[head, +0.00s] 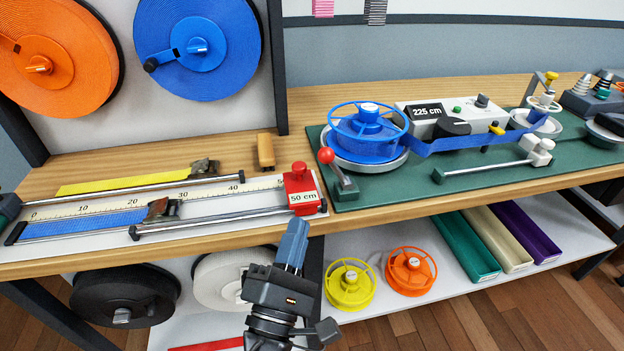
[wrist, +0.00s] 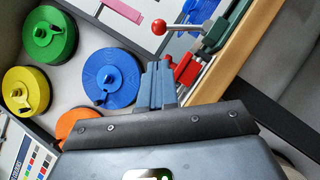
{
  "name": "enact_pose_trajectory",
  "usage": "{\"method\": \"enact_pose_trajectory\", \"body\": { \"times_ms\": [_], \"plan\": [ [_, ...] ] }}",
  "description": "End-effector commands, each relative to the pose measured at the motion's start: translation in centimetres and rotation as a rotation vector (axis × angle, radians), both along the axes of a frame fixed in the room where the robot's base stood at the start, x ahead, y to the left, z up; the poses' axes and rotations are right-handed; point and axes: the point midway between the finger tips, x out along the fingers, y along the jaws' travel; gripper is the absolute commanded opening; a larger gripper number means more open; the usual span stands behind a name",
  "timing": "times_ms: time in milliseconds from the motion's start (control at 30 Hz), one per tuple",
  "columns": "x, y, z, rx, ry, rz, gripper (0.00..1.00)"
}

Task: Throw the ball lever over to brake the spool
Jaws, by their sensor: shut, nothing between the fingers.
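The ball lever has a red ball (head: 326,155) on a short metal arm, on a dark base at the front left corner of the green board. It leans up and left, beside the blue spool (head: 368,132). In the wrist view the red ball (wrist: 159,27) shows at the top, beyond the fingertips. My gripper (head: 294,228) has its blue fingers closed and empty, in front of the bench's front edge, below and left of the lever. In the wrist view the closed fingers (wrist: 160,68) point up towards the ball and do not touch it.
A red 50 cm stop block (head: 301,190) stands on the ruler just left of the lever. The green board (head: 400,180) carries a counter box (head: 445,113) reading 225 cm and a blue strap. Yellow (head: 349,285) and orange (head: 411,271) spools lie on the lower shelf.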

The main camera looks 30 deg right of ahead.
Motion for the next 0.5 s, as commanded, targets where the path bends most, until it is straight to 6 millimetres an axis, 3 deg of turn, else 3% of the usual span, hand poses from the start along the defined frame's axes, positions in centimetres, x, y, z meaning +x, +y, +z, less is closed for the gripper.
{"method": "enact_pose_trajectory", "body": {
  "times_ms": [300,500],
  "plan": [
    [0.2,-0.2,0.1,0.001,0.002,0.001,0.00],
    [1.7,-1.8,1.1,0.002,0.001,-0.002,0.00]
  ]
}}
